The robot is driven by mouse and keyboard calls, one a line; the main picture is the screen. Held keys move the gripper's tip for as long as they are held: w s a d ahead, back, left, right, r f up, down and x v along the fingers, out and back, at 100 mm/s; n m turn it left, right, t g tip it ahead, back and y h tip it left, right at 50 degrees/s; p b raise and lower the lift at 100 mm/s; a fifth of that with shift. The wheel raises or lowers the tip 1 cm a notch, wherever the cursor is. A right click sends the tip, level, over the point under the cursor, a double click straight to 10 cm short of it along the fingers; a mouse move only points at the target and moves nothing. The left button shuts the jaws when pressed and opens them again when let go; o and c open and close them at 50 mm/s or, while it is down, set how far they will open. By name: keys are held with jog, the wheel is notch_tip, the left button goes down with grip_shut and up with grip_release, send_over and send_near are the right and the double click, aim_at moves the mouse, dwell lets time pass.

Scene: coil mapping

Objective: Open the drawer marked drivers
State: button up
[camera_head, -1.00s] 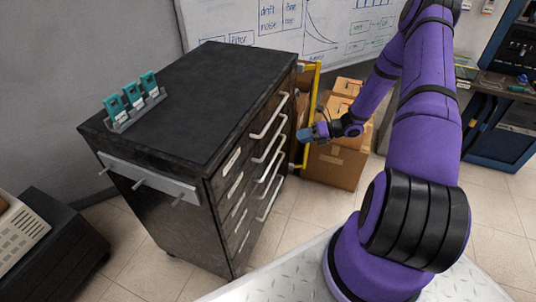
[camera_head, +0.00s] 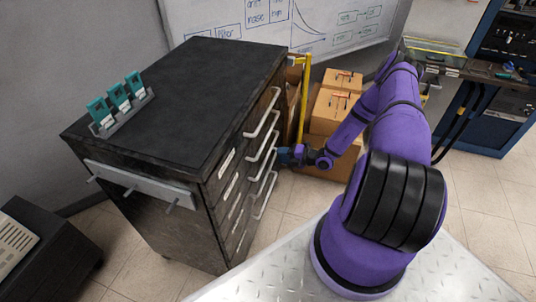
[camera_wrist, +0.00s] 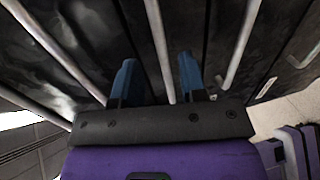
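The dark drawer cabinet (camera_head: 215,215) stands left of centre, its drawers with light bar handles facing right. White label strips (camera_head: 226,163) sit on the drawer fronts, but their words are too small to read, so I cannot tell which says drivers. My gripper (camera_head: 280,155) is at the handles, near the middle of the stack. In the wrist view its two blue fingers (camera_wrist: 157,80) are apart and point at the drawer fronts. One bar handle (camera_wrist: 158,40) runs between the fingers, with a gap on each side. The drawers look shut.
Teal-green items in a grey rack (camera_head: 122,105) stand on the cabinet top. Cardboard boxes (camera_head: 335,110) and a yellow upright frame (camera_head: 304,95) are behind my gripper. A blue workbench (camera_head: 480,125) is at the right. Tiled floor is open right of the cabinet.

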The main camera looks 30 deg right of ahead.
aim_at(269, 152)
jog(key=x, duration=0.6)
jog(key=shift+w+a, duration=0.1)
jog(key=shift+w, duration=0.1)
grip_shut()
